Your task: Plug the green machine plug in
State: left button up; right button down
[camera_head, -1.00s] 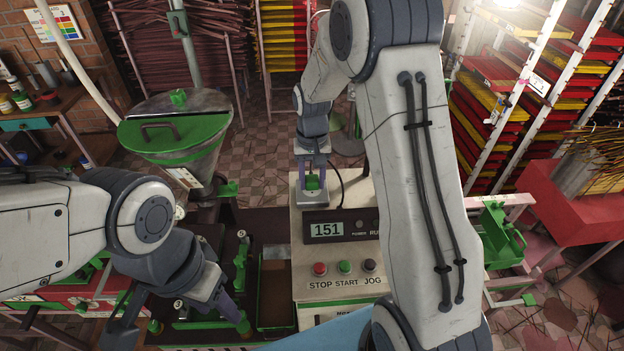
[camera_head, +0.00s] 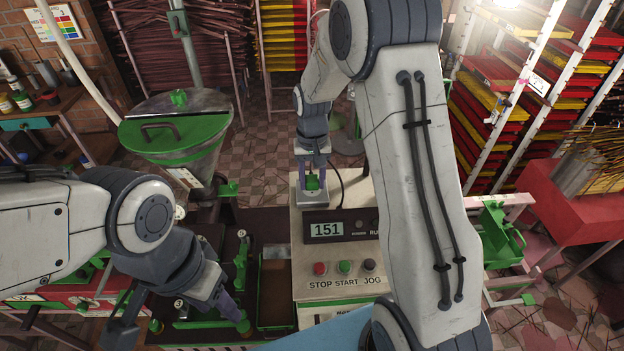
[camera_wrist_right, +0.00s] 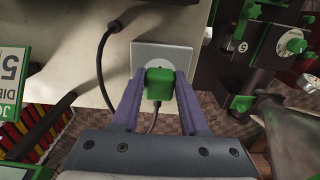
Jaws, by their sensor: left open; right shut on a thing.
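The green plug (camera_head: 313,183) is at the grey square socket plate (camera_head: 312,198) on top of the cream machine (camera_head: 336,249). My right gripper (camera_head: 313,175) is shut on the plug from above. In the right wrist view the green plug (camera_wrist_right: 159,84) sits between the purple fingers of my right gripper (camera_wrist_right: 159,90), over the round face of the socket plate (camera_wrist_right: 165,54). The plug hides the contact, so I cannot tell how deep it sits. A dark cord runs beside it. My left gripper (camera_head: 184,321) is open and empty at the lower left.
A green-lidded hopper (camera_head: 172,135) stands at the left. A dark bench with green fittings (camera_head: 240,260) lies beside the machine. My right arm covers much of the right side.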

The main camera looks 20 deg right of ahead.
jog(key=shift+f+b, duration=0.45)
jog(key=shift+f, duration=0.2)
jog(key=shift+c, duration=1.7)
grip_release()
notch_tip(320, 180, up, 9)
jog(key=shift+r+b, duration=0.15)
jog(key=shift+b, duration=1.1)
jog(key=shift+r, duration=0.65)
